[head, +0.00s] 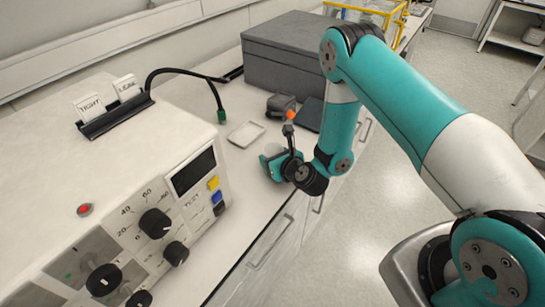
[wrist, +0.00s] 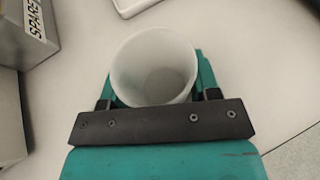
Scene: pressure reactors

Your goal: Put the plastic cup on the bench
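The plastic cup (wrist: 153,68) is whitish and translucent, with its open mouth facing the wrist camera, and looks empty. My gripper (wrist: 155,85) has its teal fingers on either side of the cup and appears shut on it. In the head view my gripper (head: 274,166) is over the front part of the white bench (head: 232,164), with the cup only faintly visible there. I cannot tell whether the cup's base touches the bench top.
A shallow white tray (head: 246,134) lies just behind my gripper. A dark pad (head: 308,114), a small dark device (head: 281,104) and a large grey box (head: 290,55) stand farther back. The control unit (head: 120,170) with knobs fills the left. A box marked SPARE (wrist: 28,30) is nearby.

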